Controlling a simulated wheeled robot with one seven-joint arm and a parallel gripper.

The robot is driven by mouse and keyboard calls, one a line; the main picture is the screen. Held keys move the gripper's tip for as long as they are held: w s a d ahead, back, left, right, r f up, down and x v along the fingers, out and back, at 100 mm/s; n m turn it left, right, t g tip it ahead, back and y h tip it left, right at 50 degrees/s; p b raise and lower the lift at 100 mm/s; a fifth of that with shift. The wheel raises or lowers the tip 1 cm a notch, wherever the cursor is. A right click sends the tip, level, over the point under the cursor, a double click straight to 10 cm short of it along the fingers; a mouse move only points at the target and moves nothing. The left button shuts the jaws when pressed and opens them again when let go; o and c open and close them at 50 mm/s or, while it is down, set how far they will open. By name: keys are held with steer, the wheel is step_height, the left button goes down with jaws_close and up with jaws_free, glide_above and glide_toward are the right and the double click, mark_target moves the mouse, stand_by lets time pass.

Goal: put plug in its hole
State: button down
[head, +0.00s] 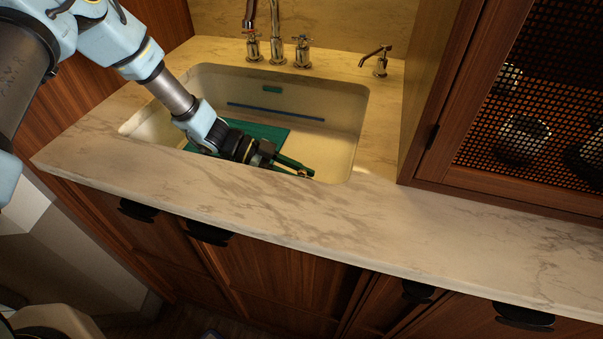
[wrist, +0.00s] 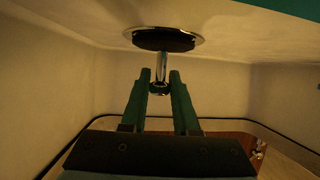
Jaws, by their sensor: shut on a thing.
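The plug (wrist: 162,68) has a dark disc and a shiny metal stem ending in a round knob. My gripper (wrist: 160,80) has its two green fingers closed about the stem near the knob. In the wrist view the dark disc lies against or very near the shiny drain ring (wrist: 136,36); I cannot tell whether it is seated. The hole itself is hidden behind the disc. In the head view my gripper (head: 301,168) reaches low into the pale sink (head: 338,115), near its front right corner, and only a small bright bit of the plug shows.
A green board (head: 268,132) lies in the sink under my arm. The sink's front rim (head: 325,182) is close to my gripper. The faucet (head: 275,45) and a small spout (head: 379,60) stand behind. A wooden cabinet (head: 460,110) stands at right. The front counter (head: 400,230) is clear.

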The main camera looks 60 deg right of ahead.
steer(key=c, duration=0.7)
jaws_free()
steer(key=shift+f, duration=0.1)
steer(key=shift+o, duration=0.2)
steer(key=shift+r, duration=0.2)
steer(key=b+v, duration=0.2)
steer(key=v, duration=0.8)
steer(key=shift+w+b, duration=0.15)
steer(key=shift+b, duration=0.25)
steer(key=shift+v, duration=0.85)
